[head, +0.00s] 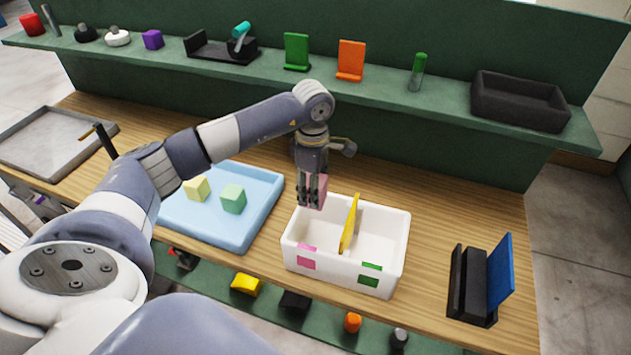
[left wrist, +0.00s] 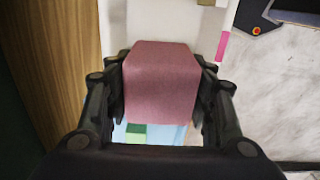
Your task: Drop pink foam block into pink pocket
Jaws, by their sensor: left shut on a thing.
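My left gripper (head: 313,190) is shut on the pink foam block (head: 316,194). The block fills the middle of the left wrist view (left wrist: 162,80), between the two fingers. The gripper points down over the left, back part of the white box (head: 383,225). A yellow divider (head: 348,224) splits the box into two pockets. The left pocket carries a pink label (head: 307,257) on its front, the right one a green label (head: 369,276). The block is left of the divider; its exact height over the pocket cannot be told. My right gripper is not in view.
A blue tray (head: 262,222) with a yellow block (head: 196,188) and a green block (head: 233,198) stands left of the box. A black stand with a blue panel (head: 500,272) is at the right. A green shelf (head: 400,92) with several objects runs behind.

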